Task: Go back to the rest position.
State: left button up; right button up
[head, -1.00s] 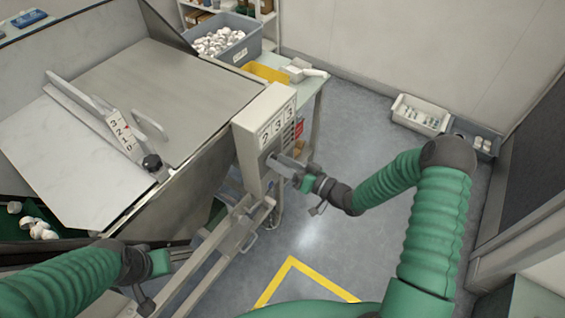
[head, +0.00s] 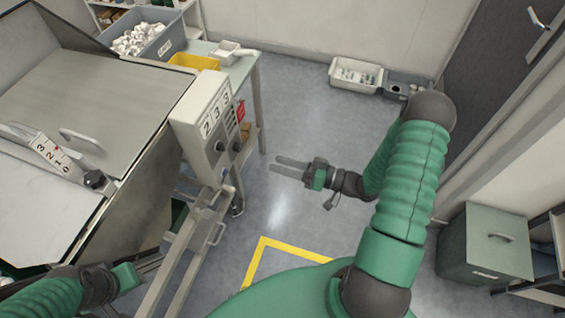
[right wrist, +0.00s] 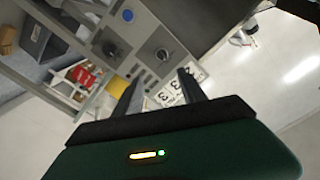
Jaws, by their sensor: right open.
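My right gripper (head: 276,164) is open and empty, its two grey fingers pointing left over bare floor. It stands apart from the grey control box (head: 190,128), to the right of it. In the right wrist view, the right gripper (right wrist: 159,76) shows two separate fingers with nothing between them; the box's knobbed panel (right wrist: 135,48) lies beyond. My left gripper (head: 152,262) is at the lower left, by a metal rail; its jaws are too small and unclear to read.
The big metal hopper (head: 100,85) fills the left. A grey bin (head: 165,45) of white caps and a yellow tray (head: 194,62) are on the table behind. A white crate (head: 355,77) lies by the wall. A green cabinet (head: 487,245) stands at right. The middle floor is clear.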

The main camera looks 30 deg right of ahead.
jog(key=w+d+r+n+g+h+p, duration=0.1)
jog(key=w+d+r+g+h+p, duration=0.1)
jog(key=w+r+g+h+p, duration=0.5)
jog(key=s+a+r+m+g+h+p, duration=0.1)
jog(key=s+a+r+g+h, duration=0.1)
jog(key=s+a, duration=0.3)
jog(key=s+a+r+g+h+p, duration=0.1)
jog(key=s+a, duration=0.4)
jog(key=s, duration=0.6)
notch_tip(320, 180, up, 2)
jog(key=shift+s+m+g+h, duration=0.25)
jog(key=shift+m+g+h, duration=0.2)
jog(key=shift+g, duration=0.35)
jog(key=shift+d, duration=0.25)
